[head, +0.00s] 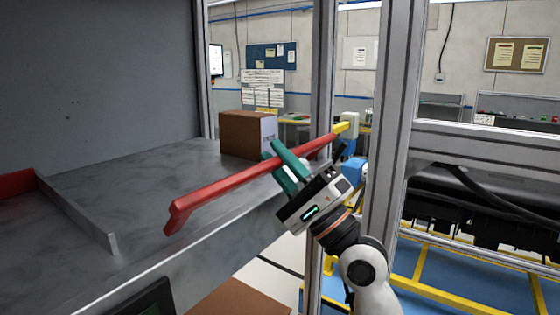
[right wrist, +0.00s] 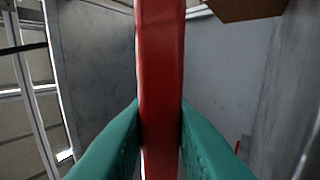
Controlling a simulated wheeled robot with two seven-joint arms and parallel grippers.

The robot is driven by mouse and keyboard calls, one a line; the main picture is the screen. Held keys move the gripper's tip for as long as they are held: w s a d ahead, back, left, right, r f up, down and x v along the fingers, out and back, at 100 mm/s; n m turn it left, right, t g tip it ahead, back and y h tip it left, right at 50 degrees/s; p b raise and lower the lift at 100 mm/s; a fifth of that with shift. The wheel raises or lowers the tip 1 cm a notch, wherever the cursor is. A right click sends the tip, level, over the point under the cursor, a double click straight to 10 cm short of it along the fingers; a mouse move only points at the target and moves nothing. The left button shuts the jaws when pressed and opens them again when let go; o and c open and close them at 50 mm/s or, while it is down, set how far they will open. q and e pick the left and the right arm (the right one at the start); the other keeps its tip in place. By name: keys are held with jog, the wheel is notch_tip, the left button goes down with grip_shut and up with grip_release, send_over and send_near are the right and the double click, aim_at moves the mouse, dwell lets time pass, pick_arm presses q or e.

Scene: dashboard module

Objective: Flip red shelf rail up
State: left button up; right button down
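The red shelf rail (head: 225,188) is a long bar that slants across the front of the grey shelf, from lower left to upper right. It has a bent near end and a yellow tip at the far end. My right gripper (head: 277,158) reaches it from the lower right, with its green fingers at the rail's far half. In the right wrist view, the rail (right wrist: 160,60) runs between the two fingers (right wrist: 160,120), which press against both its sides. My left gripper is not in view.
The grey shelf surface (head: 120,165) holds a brown box (head: 244,134) behind the rail. A low grey divider (head: 75,212) and another red piece (head: 15,184) are at the left. Metal posts (head: 392,120) stand close to the right of my right arm.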

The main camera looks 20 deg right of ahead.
jog(key=shift+w+a+r+g+h, duration=0.2)
jog(key=shift+w+r+g+h, duration=0.05)
jog(key=shift+g+h, duration=0.5)
jog(key=shift+w+a+r+g+h, duration=0.2)
jog(key=shift+w+a+g+h, duration=0.2)
jog(key=shift+g+h, duration=0.4)
jog(key=shift+w+a+f+g+h, duration=0.1)
jog(key=shift+w+a+g+h, duration=0.25)
jog(key=shift+g+h, duration=0.35)
jog(key=shift+w+a+g+h, duration=0.2)
jog(key=shift+w+g+h, duration=0.2)
jog(key=shift+g, duration=0.55)
jog(key=c, duration=1.3)
grip_release()
jog(key=shift+w+a, duration=0.1)
